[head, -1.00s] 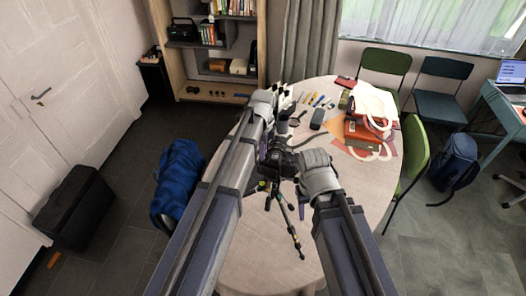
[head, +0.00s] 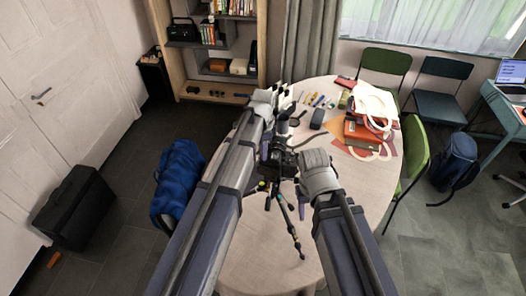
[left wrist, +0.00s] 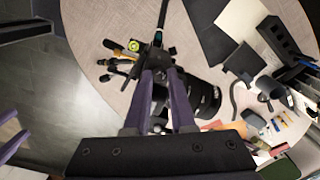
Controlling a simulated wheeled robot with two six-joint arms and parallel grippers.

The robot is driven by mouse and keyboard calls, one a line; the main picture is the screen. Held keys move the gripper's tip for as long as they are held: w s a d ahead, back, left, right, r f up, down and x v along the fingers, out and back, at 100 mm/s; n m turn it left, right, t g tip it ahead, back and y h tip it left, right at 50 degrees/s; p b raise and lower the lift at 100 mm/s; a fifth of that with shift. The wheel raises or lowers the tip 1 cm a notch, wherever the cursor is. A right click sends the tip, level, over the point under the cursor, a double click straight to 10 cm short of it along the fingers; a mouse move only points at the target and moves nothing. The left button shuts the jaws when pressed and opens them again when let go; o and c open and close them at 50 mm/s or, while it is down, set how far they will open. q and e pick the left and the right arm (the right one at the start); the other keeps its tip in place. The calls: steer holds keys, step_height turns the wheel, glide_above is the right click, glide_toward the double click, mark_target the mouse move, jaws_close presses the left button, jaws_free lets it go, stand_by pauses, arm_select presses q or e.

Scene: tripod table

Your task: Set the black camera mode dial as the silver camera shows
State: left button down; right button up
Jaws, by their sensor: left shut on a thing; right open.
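The black camera (head: 281,162) stands on a small tripod (head: 289,222) on the round table, between my two arms. Its large black lens (left wrist: 205,97) shows in the left wrist view, just right of my fingers. My left gripper (left wrist: 160,74) has its purple fingers closed together at the camera body, shut on a part of it. The fingers hide the gripped part, and I cannot read any dial mark. My right gripper (head: 301,192) is open beside the tripod, right of the camera, with its fingertips partly hidden. I cannot make out the silver camera in these views.
The round table (head: 245,250) has bare room at the front. Pens, a dark case (head: 317,118), red boxes and a white-handled bag (head: 375,104) lie at its back right. A green chair (head: 416,155) is at the right edge. A blue bag (head: 178,180) stands on the floor left.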

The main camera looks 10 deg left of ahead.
arm_select(q)
steer(key=shift+n, duration=1.1)
steer(key=c, duration=0.8)
jaws_free()
steer(key=shift+o, duration=0.2)
